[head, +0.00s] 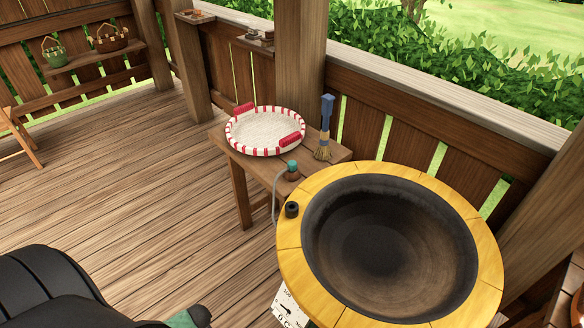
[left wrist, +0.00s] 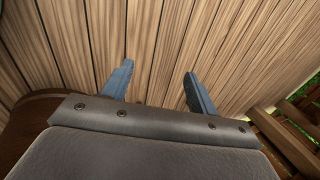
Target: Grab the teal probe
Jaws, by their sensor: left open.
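The teal probe (head: 292,168) has a teal top and a brown lower part. It stands at the front right of the small wooden table, and a grey cord loops down from it toward the pan's rim. My left gripper (left wrist: 157,88) shows in the left wrist view with its two blue-grey fingers apart and nothing between them, over wooden planks. The probe is not seen in the left wrist view. A dark part of my arm is at the lower left of the head view, well apart from the probe. My right gripper is in neither view.
A large dark pan with a yellow rim (head: 455,190) fills the right foreground, with a black holder (head: 291,210) on its rim. A red-and-white tray (head: 262,150) and a blue-handled brush (head: 326,125) share the table (head: 222,140). The plank floor (head: 120,190) is clear.

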